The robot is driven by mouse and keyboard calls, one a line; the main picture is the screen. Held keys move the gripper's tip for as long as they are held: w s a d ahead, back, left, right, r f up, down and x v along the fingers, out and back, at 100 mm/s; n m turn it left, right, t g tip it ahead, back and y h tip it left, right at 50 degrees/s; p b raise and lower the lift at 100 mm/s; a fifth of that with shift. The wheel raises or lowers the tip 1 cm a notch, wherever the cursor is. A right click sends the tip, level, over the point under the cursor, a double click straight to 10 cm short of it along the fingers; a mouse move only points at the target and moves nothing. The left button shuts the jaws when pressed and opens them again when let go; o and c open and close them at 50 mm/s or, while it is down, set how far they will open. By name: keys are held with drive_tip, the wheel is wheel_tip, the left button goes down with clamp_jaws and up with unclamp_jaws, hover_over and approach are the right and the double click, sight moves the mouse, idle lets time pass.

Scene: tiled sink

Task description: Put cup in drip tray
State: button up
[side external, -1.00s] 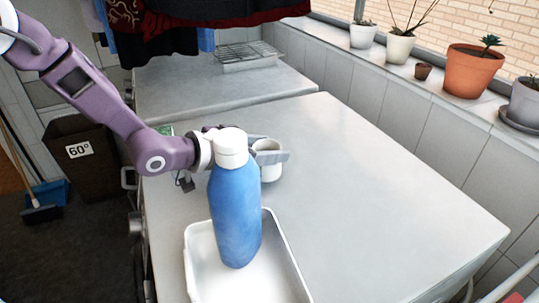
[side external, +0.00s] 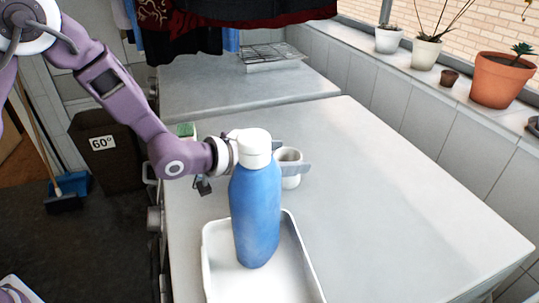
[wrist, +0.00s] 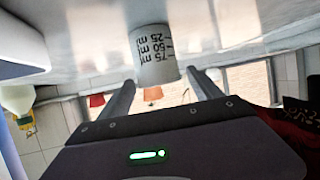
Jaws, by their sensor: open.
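The cup (side external: 290,156) is small and white and stands upright on the grey worktop behind the blue bottle. In the wrist view the cup (wrist: 153,52) shows black volume marks and sits ahead of and between my fingers. My gripper (side external: 292,160) is open, level with the cup, with one finger passing in front of it. In the wrist view the gripper (wrist: 160,84) has a gap on each side of the cup, and no grip shows. The white drip tray (side external: 212,265) lies at the front of the worktop. The bottle hides part of my gripper.
The tall blue bottle (side external: 256,215) with a white cap stands in the drip tray, between the camera and my gripper. A wire rack (side external: 268,55) lies at the back. A green sponge-like item (side external: 187,131) is at the left edge. The right of the worktop is clear.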

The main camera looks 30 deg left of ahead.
drive_tip(key=s+a+r+n+g+y, duration=0.1)
drive_tip(key=s+a+r+n+y, duration=0.15)
drive_tip(key=s+a+r, duration=0.4)
drive_tip(key=s+a+r+n+y, duration=0.1)
drive_tip(key=s+a+r+y, duration=0.2)
drive_tip(key=s+a, duration=0.65)
drive_tip(key=s+a+r+n+g+y, duration=0.1)
drive_tip(key=s+a+g, duration=0.2)
drive_tip(key=s, duration=0.8)
drive_tip(key=shift+a+r+n, duration=0.2)
drive_tip(key=shift+a+n, duration=0.15)
drive_tip(key=shift+a, duration=0.65)
drive_tip(key=shift+o, duration=0.5)
drive_tip(key=s+g, duration=0.2)
drive_tip(key=s, duration=0.6)
drive_tip(key=shift+f+n, duration=0.35)
drive_tip(key=shift+n, duration=0.05)
drive_tip(key=shift+w, duration=0.1)
